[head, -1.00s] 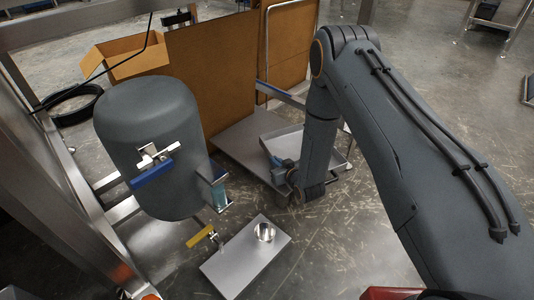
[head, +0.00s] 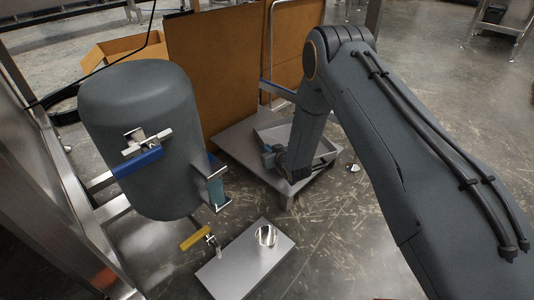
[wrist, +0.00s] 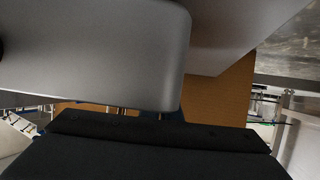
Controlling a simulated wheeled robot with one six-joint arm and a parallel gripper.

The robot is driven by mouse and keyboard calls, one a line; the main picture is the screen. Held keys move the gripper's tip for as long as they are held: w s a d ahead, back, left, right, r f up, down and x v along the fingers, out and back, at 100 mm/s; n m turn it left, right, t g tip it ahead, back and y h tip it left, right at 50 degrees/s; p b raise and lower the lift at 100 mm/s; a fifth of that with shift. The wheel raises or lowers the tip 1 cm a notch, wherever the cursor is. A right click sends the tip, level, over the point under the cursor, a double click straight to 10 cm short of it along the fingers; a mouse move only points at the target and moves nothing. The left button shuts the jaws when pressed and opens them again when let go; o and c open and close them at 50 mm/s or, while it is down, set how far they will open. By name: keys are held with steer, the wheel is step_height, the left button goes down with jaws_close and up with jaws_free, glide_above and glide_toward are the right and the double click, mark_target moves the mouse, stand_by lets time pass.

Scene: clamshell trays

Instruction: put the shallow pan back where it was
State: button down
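The shallow pan (head: 325,159) is a grey, square-cornered tray with low walls. In the head view it is over a grey low platform, beside my arm, which hides part of it. My gripper (head: 270,156) is low at the pan's left side, close to its rim. In the wrist view a large smooth grey surface with a rounded corner, likely the pan (wrist: 90,50), fills the upper left, very close to the black gripper body. The fingertips are mostly hidden, so I cannot tell whether they grip the rim. I cannot tell whether the pan touches the platform.
The low platform (head: 237,138) stands before brown boards (head: 213,65). A big grey tank (head: 140,110) with a blue-handled valve is at left. A flat metal plate (head: 240,265) holding a shiny cup (head: 266,236) is below, near a yellow-handled valve (head: 195,238). Open floor lies right.

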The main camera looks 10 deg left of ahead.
steer(key=shift+w+f, duration=0.1)
steer(key=shift+f, duration=0.15)
steer(key=c, duration=2)
jaws_free()
steer(key=shift+f, duration=0.1)
